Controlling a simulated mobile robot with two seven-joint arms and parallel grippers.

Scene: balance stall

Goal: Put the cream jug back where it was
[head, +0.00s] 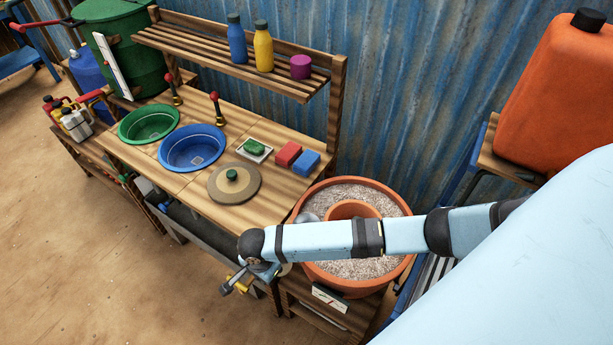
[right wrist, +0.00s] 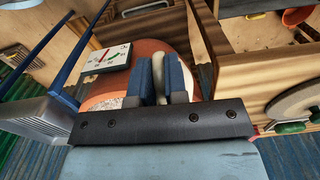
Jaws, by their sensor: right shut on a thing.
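My right gripper (head: 235,285) hangs at the front edge of the wooden counter in the head view, at the end of the arm that comes in from the right. In the right wrist view its two blue fingers (right wrist: 163,82) are closed on a curved cream piece (right wrist: 158,72), which looks like part of the cream jug. The rest of the jug is hidden behind the gripper, and I cannot make it out in the head view. My left gripper is in neither view.
The counter holds a green basin (head: 149,122), blue basin (head: 192,147), round lid (head: 234,184), soap dish (head: 254,150), red block (head: 288,153) and blue block (head: 306,163). A terracotta pot of grit (head: 397,281) stands right. The shelf (head: 215,55) has free room at left.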

